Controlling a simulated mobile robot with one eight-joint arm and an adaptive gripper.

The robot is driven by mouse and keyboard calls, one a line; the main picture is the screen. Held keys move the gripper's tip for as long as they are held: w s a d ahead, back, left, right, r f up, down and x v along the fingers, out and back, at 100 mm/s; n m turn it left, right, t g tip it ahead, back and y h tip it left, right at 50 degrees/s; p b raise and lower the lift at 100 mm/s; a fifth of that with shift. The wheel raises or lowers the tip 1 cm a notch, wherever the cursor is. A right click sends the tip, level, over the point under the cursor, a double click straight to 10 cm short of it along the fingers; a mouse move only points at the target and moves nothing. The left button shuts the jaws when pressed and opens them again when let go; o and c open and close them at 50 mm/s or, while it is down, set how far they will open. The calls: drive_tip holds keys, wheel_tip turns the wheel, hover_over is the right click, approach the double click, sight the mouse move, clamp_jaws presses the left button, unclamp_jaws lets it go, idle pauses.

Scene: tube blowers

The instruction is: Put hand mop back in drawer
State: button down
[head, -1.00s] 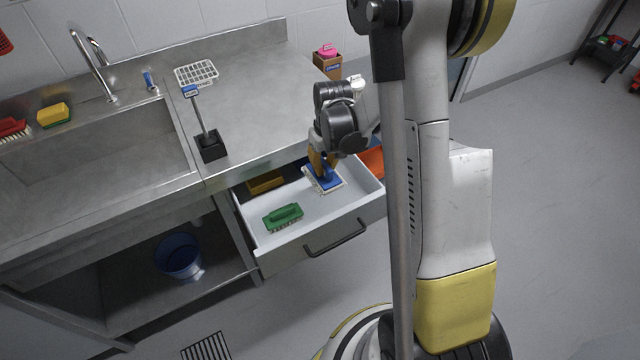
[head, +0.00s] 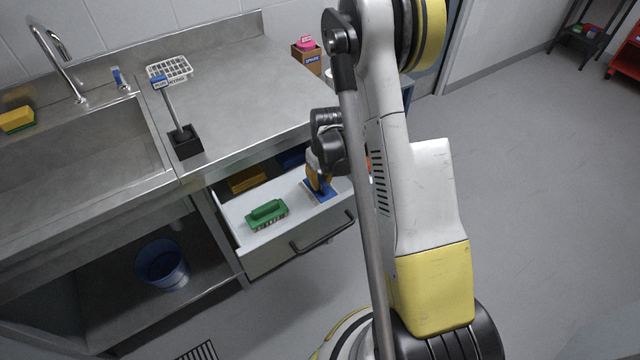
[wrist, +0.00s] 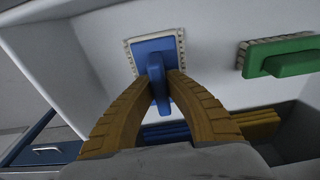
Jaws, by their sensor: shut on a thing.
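The hand mop is a blue block with a pale fringed pad; in the head view the mop (head: 322,190) is at the right part of the open white drawer (head: 268,250). My gripper (head: 318,178) is over the drawer, its tan fingers shut on the mop's blue handle. In the wrist view the mop (wrist: 157,58) lies between the fingertips of my gripper (wrist: 160,80), its pad flat against or just above the white drawer floor; I cannot tell whether it touches.
A green brush (head: 266,214) lies in the drawer left of the mop. Yellow items (head: 248,180) are at the drawer's back. A blue bucket (head: 162,265) stands on the lower shelf.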

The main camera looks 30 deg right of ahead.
drive_tip(key=shift+r, duration=0.1)
drive_tip(key=c, duration=1.5)
unclamp_jaws()
drive_tip(key=shift+c, duration=0.2)
wheel_tip(320, 180, up, 12)
drive_tip(key=s+p, duration=0.2)
drive_tip(key=p, duration=0.3)
wheel_tip(320, 180, up, 11)
drive_tip(key=t, duration=0.1)
hover_over(323, 182)
drive_tip(key=s+a, duration=0.2)
drive_tip(key=a, duration=0.3)
drive_tip(key=s+a+r+t, duration=0.4)
drive_tip(key=s+a+r, duration=0.6)
drive_tip(key=s, duration=0.4)
drive_tip(key=shift+a+r+t, duration=0.2)
drive_tip(key=shift+r+t, duration=0.2)
drive_tip(key=shift+r, duration=0.3)
